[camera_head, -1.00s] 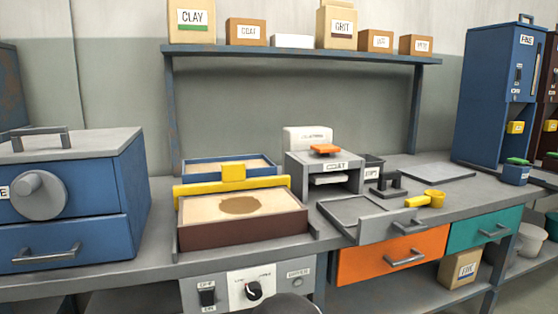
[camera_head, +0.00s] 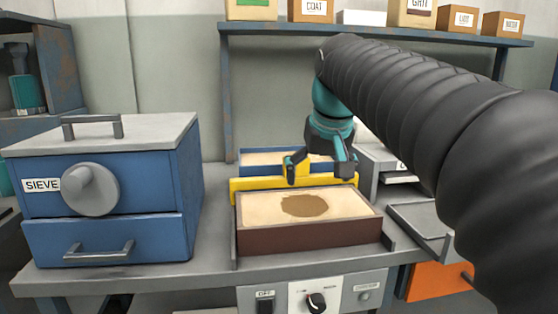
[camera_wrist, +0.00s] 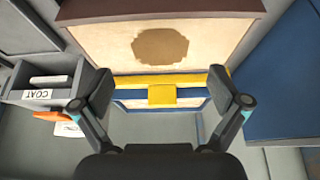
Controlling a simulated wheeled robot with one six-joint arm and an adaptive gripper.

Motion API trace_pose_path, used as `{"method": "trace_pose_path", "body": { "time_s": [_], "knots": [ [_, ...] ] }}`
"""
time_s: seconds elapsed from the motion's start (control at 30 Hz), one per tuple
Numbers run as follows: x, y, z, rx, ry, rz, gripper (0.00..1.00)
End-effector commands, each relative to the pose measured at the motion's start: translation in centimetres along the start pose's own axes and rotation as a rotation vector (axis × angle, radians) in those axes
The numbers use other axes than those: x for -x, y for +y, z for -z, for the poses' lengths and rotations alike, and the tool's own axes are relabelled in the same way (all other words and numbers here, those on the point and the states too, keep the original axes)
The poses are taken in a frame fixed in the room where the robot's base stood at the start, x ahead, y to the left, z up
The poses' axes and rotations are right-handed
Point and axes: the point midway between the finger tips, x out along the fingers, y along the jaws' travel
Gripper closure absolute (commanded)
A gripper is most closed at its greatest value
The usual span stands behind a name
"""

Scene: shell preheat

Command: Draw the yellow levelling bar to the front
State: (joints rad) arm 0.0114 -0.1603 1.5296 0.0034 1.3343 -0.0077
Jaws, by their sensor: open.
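The yellow levelling bar (camera_head: 262,184) lies across the back edge of a brown sand box (camera_head: 310,238). The bar's raised middle block is partly hidden behind my gripper in the head view. The wrist view shows the bar (camera_wrist: 132,80) and its block (camera_wrist: 170,95) lying between my two fingers. My gripper (camera_head: 320,174) is open above the bar, pointing down, one finger on each side of the block. I cannot tell whether the fingers touch the bar. The sand in the box has a darker brown patch (camera_head: 304,205) in its middle.
A blue tray (camera_head: 262,157) of sand stands behind the bar. The blue SIEVE cabinet (camera_head: 100,190) stands at the left. A grey COAT unit (camera_wrist: 42,92) and a grey tray (camera_head: 420,219) are at the right. A shelf (camera_head: 290,28) runs above the back.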

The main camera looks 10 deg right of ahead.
Motion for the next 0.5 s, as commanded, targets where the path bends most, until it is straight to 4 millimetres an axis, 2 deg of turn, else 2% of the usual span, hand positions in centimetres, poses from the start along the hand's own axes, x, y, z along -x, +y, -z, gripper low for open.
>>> {"method": "trace_pose_path", "body": {
  "time_s": [0.03,0.2,0.4,0.5],
  "knots": [
    [0.4,0.0,2.4,0.001,-0.004,0.000,0.02],
    [1.4,-0.1,8.4,0.002,-0.019,0.001,0.02],
    [1.5,-0.1,13.8,0.003,-0.035,0.001,0.02],
    [1.4,-0.1,15.4,0.003,-0.040,0.001,0.02]
  ]
}}
